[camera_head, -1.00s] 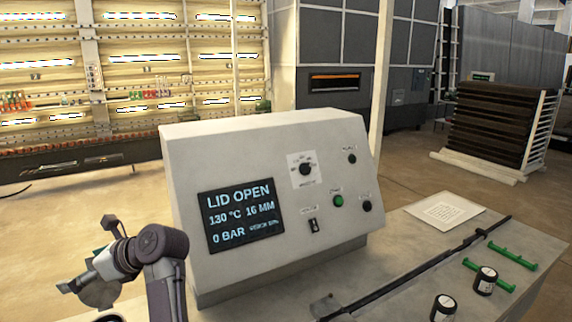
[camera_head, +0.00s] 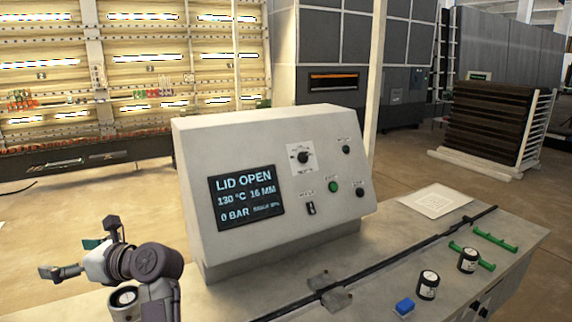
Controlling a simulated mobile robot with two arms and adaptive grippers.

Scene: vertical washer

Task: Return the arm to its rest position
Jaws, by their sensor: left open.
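My left gripper (camera_head: 82,248), grey and white with dark joints, is at the lower left, left of the control box (camera_head: 272,185). Its two fingers are spread apart, with nothing seen between them. My left forearm rises from the bottom edge beside the box, with a visible gap to it. The box's screen (camera_head: 246,196) reads "LID OPEN", 130 °C, 16 MM and 0 BAR. My right gripper is not in view.
Open floor lies behind.

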